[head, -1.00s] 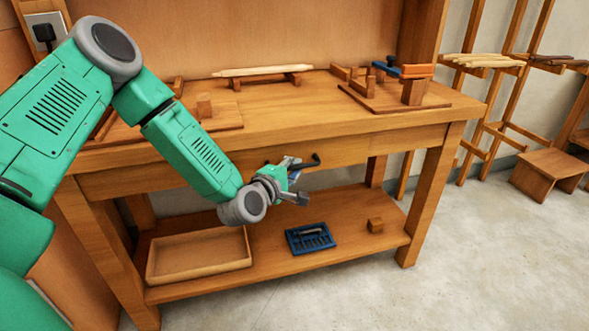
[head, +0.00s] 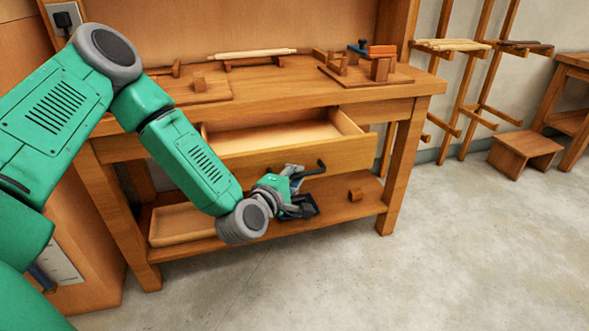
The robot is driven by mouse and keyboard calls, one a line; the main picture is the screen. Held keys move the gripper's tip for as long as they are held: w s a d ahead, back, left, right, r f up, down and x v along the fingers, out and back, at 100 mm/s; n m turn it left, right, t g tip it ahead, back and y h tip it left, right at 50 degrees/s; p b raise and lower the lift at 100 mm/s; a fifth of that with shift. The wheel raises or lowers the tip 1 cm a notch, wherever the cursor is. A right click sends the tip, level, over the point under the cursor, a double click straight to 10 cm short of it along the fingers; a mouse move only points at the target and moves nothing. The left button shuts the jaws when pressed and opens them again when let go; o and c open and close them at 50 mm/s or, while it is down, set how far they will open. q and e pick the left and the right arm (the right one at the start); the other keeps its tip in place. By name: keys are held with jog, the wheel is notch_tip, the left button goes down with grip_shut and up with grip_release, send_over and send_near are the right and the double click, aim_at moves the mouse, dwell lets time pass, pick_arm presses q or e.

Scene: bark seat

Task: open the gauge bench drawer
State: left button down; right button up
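The gauge bench (head: 415,88) is a wooden workbench. Its drawer (head: 345,152) is pulled out well forward, and its pale inside shows behind the front panel; it looks empty where I can see. A dark bar handle (head: 313,170) sticks out from the drawer front. My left gripper (head: 296,189) is at this handle, with its fingers around the handle's left part; the exact contact is partly hidden by the gripper itself. My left arm covers the left end of the drawer. My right gripper is not in view.
On the bench top are a rolling-pin-like rod on a stand (head: 255,58) and a board with blocks and a blue-orange tool (head: 372,74). The floor in front is clear.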

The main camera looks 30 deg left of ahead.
pick_arm(q)
jog(key=shift+s+d+f, duration=0.15)
jog(key=shift+s+d, duration=0.6)
jog(key=shift+d, duration=0.05)
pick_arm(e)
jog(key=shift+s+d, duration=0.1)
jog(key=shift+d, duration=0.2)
pick_arm(q)
jog(key=c, duration=1.6)
grip_release()
jog(key=shift+a, duration=0.1)
jog(key=shift+w+a, duration=0.1)
jog(key=shift+w, duration=0.05)
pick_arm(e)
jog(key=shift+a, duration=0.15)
pick_arm(q)
jog(key=shift+d, duration=0.2)
